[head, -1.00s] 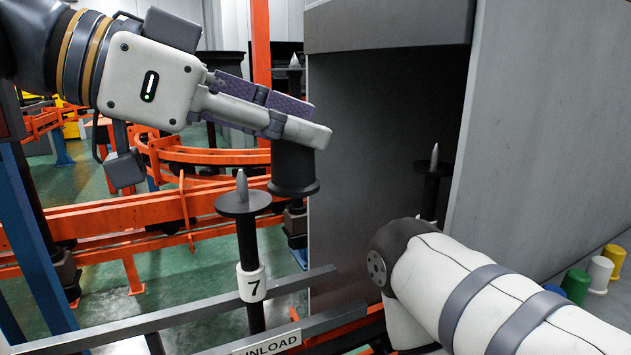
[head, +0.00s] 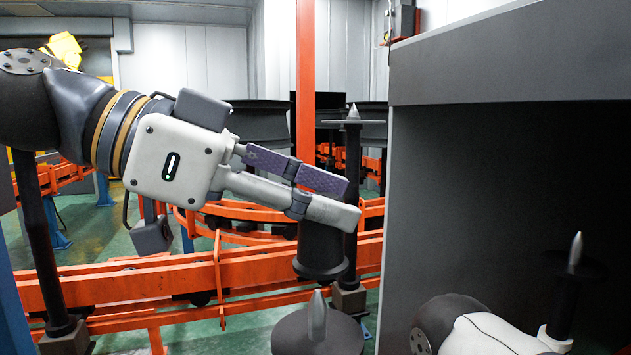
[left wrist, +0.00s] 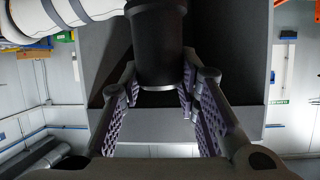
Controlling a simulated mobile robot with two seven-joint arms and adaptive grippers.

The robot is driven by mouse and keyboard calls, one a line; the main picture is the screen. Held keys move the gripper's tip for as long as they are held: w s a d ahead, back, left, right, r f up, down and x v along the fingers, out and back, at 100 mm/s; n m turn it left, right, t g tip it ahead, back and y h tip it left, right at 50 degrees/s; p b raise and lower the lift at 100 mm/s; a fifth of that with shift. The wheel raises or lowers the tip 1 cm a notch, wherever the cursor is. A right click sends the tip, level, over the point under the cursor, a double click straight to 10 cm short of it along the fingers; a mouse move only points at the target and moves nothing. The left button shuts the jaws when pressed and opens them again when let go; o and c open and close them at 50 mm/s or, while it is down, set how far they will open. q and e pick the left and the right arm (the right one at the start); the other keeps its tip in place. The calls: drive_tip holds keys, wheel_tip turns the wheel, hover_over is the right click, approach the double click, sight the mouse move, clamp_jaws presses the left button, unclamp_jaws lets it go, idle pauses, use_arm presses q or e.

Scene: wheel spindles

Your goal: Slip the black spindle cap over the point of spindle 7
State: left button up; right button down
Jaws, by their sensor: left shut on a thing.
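The black spindle cap (head: 321,250) is a dark cylinder with a wider rim at its lower end. My left gripper (head: 334,200) is shut on its upper part and holds it roughly upright in the air. In the left wrist view the cap (left wrist: 157,45) sits between the purple-padded fingers. Spindle 7, with its grey point (head: 317,316) and dark round disc, is at the bottom middle of the head view. The cap appears above the point, with a small gap in the picture; their depth offset is unclear. The number label is out of the head view now.
Another spindle with a pointed tip (head: 352,113) stands behind the cap. A third spindle (head: 575,255) is at the right, by my right arm. A large dark grey housing (head: 480,180) fills the right side. Orange rails (head: 150,283) run behind.

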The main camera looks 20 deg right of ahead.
sight(317, 290)
use_arm(q)
drive_tip(key=shift+f, duration=0.95)
drive_tip(key=shift+f+b, duration=0.45)
drive_tip(key=shift+f, duration=1.3)
use_arm(e)
drive_tip(key=shift+s+f+g, duration=0.3)
drive_tip(key=shift+s+f, duration=0.3)
drive_tip(key=shift+f, duration=0.1)
use_arm(q)
drive_tip(key=shift+f, duration=1)
use_arm(e)
drive_tip(key=shift+s+f, duration=0.2)
drive_tip(key=shift+s, duration=0.05)
use_arm(q)
drive_tip(key=o, duration=1.1)
drive_tip(key=shift+o, duration=0.2)
drive_tip(key=v, duration=1.2)
drive_tip(key=shift+s, duration=0.1)
use_arm(e)
drive_tip(key=shift+s, duration=0.1)
